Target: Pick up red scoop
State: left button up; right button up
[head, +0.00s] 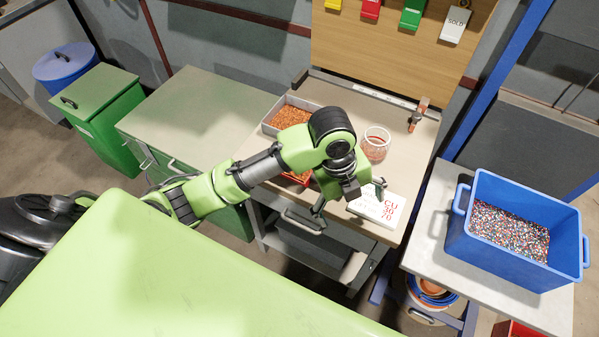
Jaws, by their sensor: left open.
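A small red thing (297,178), which may be the red scoop, shows on the workbench (231,101) just under my left forearm. Most of it is hidden behind the arm, so its shape is unclear. My left gripper (349,196) is open and empty, with its fingers spread above the front part of the bench. It is to the right of the red thing, beside a white card (378,207) with red lettering. My right gripper is out of view.
A grey tray of copper granules (292,114) and a glass jar (375,144) stand behind my arm. A clamp-like tool (418,115) is at the back right. A blue crate of mixed granules (462,237) stands on the right table. The left bench top is clear.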

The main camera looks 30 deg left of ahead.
aim_at(306, 175)
pick_arm(q)
jog(key=w+a+r+m+g+y, duration=0.1)
jog(key=w+a+r+m+y, duration=0.2)
jog(key=w+a+r+m, duration=0.55)
jog(key=shift+m, duration=0.45)
jog(key=f, duration=0.5)
jog(key=s+f, duration=0.1)
jog(key=f, duration=0.2)
jog(key=shift+f, duration=0.1)
jog(key=shift+d+f+p, duration=0.1)
jog(key=shift+f+p, duration=0.35)
jog(key=shift+f, duration=0.1)
notch_tip(306, 175, down, 4)
jog(key=shift+s+f+p, duration=0.1)
jog(key=shift+f+p, duration=0.05)
jog(key=shift+p, duration=0.2)
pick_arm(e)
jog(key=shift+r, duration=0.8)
pick_arm(q)
jog(key=shift+c, duration=0.5)
jog(key=c, duration=1.3)
jog(key=shift+c, duration=0.8)
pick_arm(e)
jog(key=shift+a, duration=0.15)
